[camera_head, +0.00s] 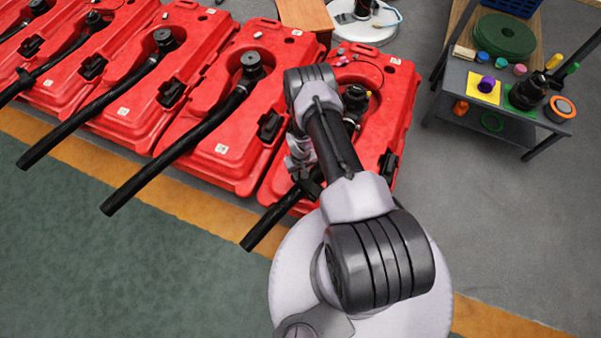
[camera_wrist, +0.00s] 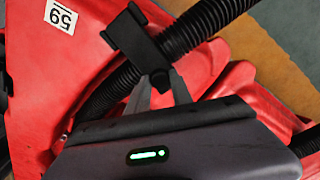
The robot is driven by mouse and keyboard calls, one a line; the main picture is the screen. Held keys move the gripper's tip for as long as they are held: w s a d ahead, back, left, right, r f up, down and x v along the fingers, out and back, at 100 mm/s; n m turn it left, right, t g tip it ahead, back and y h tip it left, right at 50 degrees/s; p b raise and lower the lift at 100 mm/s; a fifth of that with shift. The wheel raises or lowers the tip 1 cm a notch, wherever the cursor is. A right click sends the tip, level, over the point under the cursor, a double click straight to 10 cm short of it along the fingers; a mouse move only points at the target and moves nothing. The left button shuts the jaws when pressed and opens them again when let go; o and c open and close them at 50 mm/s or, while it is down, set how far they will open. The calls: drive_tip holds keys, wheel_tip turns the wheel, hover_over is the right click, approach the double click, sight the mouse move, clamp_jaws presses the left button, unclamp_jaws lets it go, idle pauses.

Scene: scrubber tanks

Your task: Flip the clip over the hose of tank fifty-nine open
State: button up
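The label 59 (camera_wrist: 61,17) shows on the red tank (camera_wrist: 28,62) in the wrist view. A black ribbed hose (camera_wrist: 205,22) crosses that tank diagonally. The black clip (camera_wrist: 128,36) has its broad end beside the hose, and its narrower part reaches across it. My gripper (camera_wrist: 160,78) has its two grey fingertips close on either side of the clip's lower end; whether they press on it is unclear. In the head view my arm reaches over the rightmost red tank (camera_head: 397,97), hiding most of the clip area. That tank's hose (camera_head: 268,222) sticks out toward the front.
Several similar red tanks with hoses stand in a row to the left, the nearest close beside (camera_head: 235,140). A grey table (camera_head: 470,88) with small items stands at the right. A white round base (camera_head: 372,32) is behind. Green floor lies open at the front left.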

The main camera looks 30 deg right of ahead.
clamp_jaws()
idle(1.1)
